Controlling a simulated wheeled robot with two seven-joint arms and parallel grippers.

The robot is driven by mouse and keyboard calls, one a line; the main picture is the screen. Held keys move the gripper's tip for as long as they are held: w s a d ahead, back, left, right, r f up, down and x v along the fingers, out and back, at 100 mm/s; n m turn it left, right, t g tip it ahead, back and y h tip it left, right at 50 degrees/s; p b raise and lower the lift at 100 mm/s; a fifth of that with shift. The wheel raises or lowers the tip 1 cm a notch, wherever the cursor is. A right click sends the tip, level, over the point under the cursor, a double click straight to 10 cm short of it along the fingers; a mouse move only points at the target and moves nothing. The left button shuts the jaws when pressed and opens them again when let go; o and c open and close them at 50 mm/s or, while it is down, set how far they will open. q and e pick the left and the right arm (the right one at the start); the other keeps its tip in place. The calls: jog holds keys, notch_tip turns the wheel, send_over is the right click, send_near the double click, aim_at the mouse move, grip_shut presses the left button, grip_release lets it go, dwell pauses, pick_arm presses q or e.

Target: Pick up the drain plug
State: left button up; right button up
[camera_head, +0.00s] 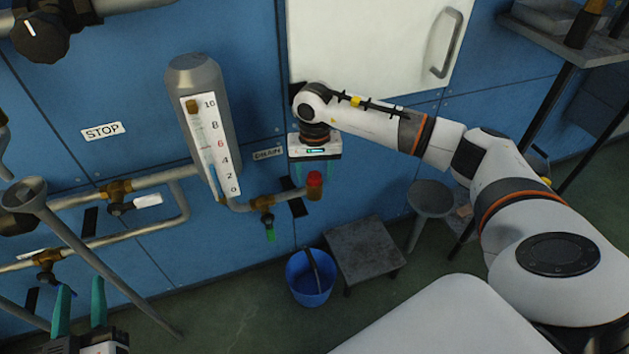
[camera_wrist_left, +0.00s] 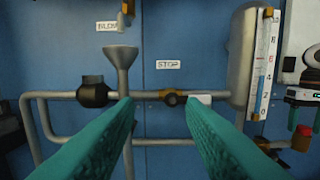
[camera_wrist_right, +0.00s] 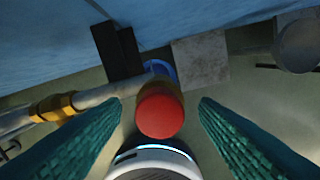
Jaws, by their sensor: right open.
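The drain plug (camera_head: 315,179) is a small red cap on the brass end of the drain pipe, right of the DRAIN label. In the right wrist view the red plug (camera_wrist_right: 160,112) sits between the two teal fingers with a gap on each side. My right gripper (camera_head: 299,172) is open and points down just above and beside the plug, not touching it. The plug also shows at the right edge of the left wrist view (camera_wrist_left: 302,138). My left gripper (camera_head: 78,300) is open and empty at the lower left, facing the pipes.
A gauge cylinder (camera_head: 205,120) stands left of the drain valve (camera_head: 263,204) with its green handle. A blue bucket (camera_head: 310,278) and a low grey stool (camera_head: 364,250) stand on the floor below. A funnel pipe (camera_head: 75,245) is near my left gripper.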

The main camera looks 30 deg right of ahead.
jog(key=c, duration=1.1)
